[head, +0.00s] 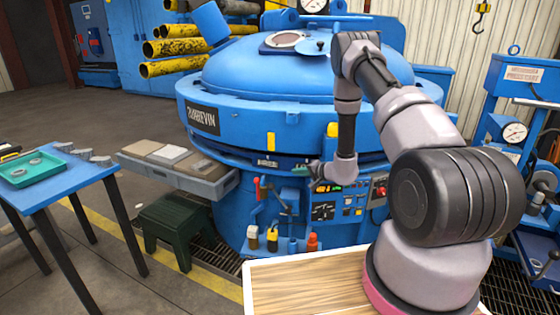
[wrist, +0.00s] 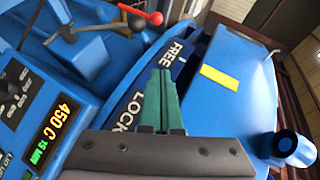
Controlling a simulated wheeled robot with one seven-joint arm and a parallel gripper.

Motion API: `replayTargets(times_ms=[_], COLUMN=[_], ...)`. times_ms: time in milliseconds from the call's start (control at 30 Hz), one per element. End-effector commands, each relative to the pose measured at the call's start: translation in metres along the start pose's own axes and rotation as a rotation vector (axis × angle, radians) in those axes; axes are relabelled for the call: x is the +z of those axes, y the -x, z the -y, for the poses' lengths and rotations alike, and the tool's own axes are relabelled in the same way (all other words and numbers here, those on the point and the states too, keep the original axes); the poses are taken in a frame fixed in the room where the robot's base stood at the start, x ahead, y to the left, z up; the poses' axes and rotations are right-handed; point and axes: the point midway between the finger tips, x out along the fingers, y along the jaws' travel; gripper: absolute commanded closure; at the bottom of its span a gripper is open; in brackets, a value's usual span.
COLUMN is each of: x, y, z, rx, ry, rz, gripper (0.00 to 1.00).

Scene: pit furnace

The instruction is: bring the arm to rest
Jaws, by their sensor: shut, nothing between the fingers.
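My arm rises from the wooden-topped base at the lower right of the head view, bends over in front of the blue furnace (head: 290,75) and hangs down to my gripper (head: 306,172). The gripper is in front of the furnace's lower body, left of the control panel (head: 345,205). In the wrist view, my gripper's green fingers (wrist: 162,100) are together and hold nothing. They point toward the blue plate with the words FREE and LOCK (wrist: 172,62). I cannot tell whether the fingertips touch it.
A red-knobbed lever (wrist: 140,20) and a lit display (wrist: 55,130) are close in the wrist view. A blue table with a teal tray (head: 32,170) stands left. A dark green stool (head: 173,225) and a grey shelf (head: 180,165) stand before the furnace. A gauge press (head: 515,130) is right.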

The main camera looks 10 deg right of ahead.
Motion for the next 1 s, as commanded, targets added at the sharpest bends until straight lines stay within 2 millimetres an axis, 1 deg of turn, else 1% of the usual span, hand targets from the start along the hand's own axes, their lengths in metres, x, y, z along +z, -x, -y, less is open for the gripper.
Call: replayTargets(times_ms=[33, 67, 133, 167, 200, 267, 300, 367, 400, 467, 500, 567, 600, 667, 700, 767, 800, 867, 900, 967, 1000], x=[-0.002, -0.002, 0.0, 0.002, 0.005, 0.012, 0.017, 0.025, 0.032, 0.041, 0.048, 0.058, 0.065, 0.075, 0.081, 0.091, 0.097, 0.105, 0.111, 0.117, 0.122], y=[0.002, 0.004, 0.011, 0.016, 0.024, 0.037, 0.047, 0.064, 0.076, 0.095, 0.109, 0.13, 0.145, 0.167, 0.183, 0.206, 0.221, 0.244, 0.26, 0.282, 0.297], z=[0.02, 0.034, 0.072, 0.09, 0.115, 0.15, 0.172, 0.202, 0.22, 0.246, 0.262, 0.282, 0.295, 0.311, 0.321, 0.332, 0.339, 0.347, 0.351, 0.356, 0.358], rx=[-0.018, -0.029, -0.057, -0.067, -0.079, -0.09, -0.093, -0.091, -0.086, -0.072, -0.06, -0.036, -0.017, 0.016, 0.04, 0.081, 0.109, 0.154, 0.185, 0.233, 0.264], ry=[-0.001, -0.003, -0.013, -0.016, -0.019, -0.022, -0.022, -0.018, -0.015, -0.003, 0.004, 0.02, 0.032, 0.053, 0.068, 0.092, 0.11, 0.138, 0.155, 0.185, 0.204], rz=[0.019, 0.037, 0.092, 0.121, 0.162, 0.223, 0.262, 0.319, 0.355, 0.406, 0.436, 0.478, 0.503, 0.533, 0.55, 0.569, 0.577, 0.583, 0.582, 0.574, 0.564], gripper=[1.0, 1.0, 1.0, 1.0, 1.0, 1.0, 1.0, 1.0, 1.0, 1.0, 1.0, 1.0, 1.0, 1.0, 1.0, 1.0, 1.0, 1.0, 1.0, 1.0, 1.0])
